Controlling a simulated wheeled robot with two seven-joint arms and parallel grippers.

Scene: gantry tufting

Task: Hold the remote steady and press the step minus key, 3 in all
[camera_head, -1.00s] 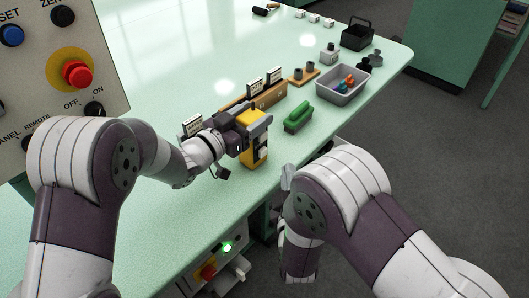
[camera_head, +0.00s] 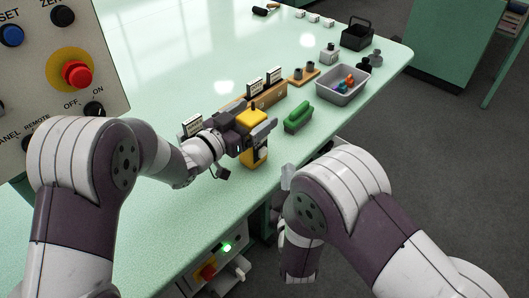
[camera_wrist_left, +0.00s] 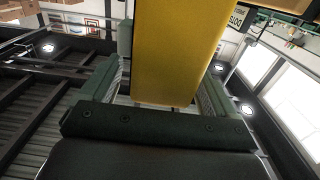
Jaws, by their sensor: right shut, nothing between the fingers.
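The remote (camera_head: 249,157) is a yellow upright block with dark and pale keys on its right-hand face, near the table's front edge. The separate keys are too small to read. My left gripper (camera_head: 252,133) is around the remote's upper part, one finger showing in front of it. In the left wrist view the yellow remote (camera_wrist_left: 168,55) stands between the two spread fingers, with a narrow gap showing on the left side. My right gripper (camera_head: 287,176) is shut and empty, off the table's front edge and below the remote, mostly hidden by its arm.
A green block (camera_head: 298,118) lies right of the remote. A wooden holder with cards (camera_head: 269,96) stands behind. A grey bin (camera_head: 343,86) with small parts is farther right. A control panel (camera_head: 62,110) with a red button is at the left. A lit box (camera_head: 212,268) hangs below the table.

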